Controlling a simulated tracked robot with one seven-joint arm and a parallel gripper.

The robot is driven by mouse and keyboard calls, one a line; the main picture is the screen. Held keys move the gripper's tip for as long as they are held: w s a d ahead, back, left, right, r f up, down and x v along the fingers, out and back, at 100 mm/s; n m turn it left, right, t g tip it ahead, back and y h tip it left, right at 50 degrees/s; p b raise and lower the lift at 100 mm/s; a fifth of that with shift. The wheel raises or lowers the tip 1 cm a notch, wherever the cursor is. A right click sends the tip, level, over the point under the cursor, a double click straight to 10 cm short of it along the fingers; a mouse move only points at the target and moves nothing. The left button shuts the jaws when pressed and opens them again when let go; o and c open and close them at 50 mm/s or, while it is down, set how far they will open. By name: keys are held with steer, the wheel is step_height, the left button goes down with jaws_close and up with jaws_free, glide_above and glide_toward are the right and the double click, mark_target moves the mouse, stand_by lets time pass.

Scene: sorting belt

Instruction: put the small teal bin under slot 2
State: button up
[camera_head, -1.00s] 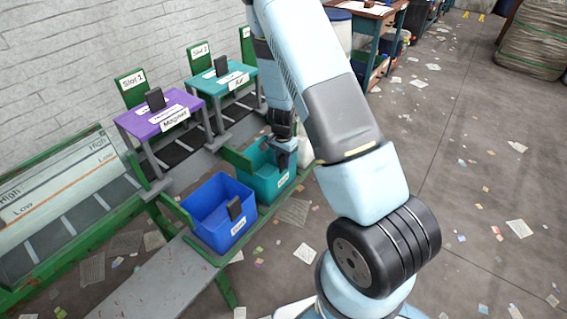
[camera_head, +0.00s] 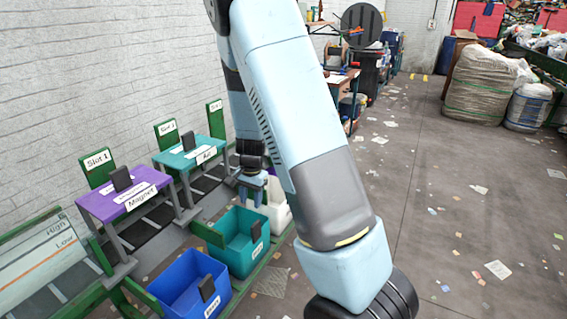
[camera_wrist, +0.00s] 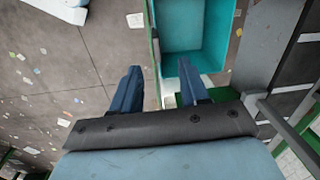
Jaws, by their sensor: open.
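The small teal bin (camera_head: 233,262) stands on the green-edged shelf between the blue bin and a white bin, with a dark block on its right wall. It also shows at the top of the wrist view (camera_wrist: 182,40), and looks empty there. My gripper (camera_head: 252,203) is open and empty, above and behind the teal bin in the head view, in front of the white bin. Its two blue fingers (camera_wrist: 158,85) are apart in the wrist view, below the bin's near edge. The slot 2 sign (camera_head: 167,129) stands behind the teal table marked Air (camera_head: 182,160).
The slot 1 sign (camera_head: 97,161) is behind the purple Magnet table (camera_head: 130,205). The blue bin (camera_head: 180,285) is at the front, the white bin (camera_head: 279,212) beyond the teal one. Another green sign (camera_head: 215,118) stands further back. Open floor lies right, with scattered scraps.

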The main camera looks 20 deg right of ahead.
steer(key=s+a+r+n+t+y, duration=0.1)
steer(key=s+r+n, duration=0.3)
steer(key=r, duration=0.9)
steer(key=s+d+r+n+t, duration=0.1)
steer(key=s+r+n+t, duration=0.1)
steer(key=s+r, duration=0.7)
steer(key=s+d+r+n+t+h, duration=0.1)
steer(key=s+r+n+t, duration=0.1)
steer(key=s+r, duration=0.7)
steer(key=s+n, duration=0.1)
steer(key=s, duration=0.4)
steer(key=shift+s+d+r+n+h, duration=0.2)
steer(key=shift+n+h, duration=0.1)
steer(key=shift+n, duration=0.1)
steer(key=shift+a, duration=0.15)
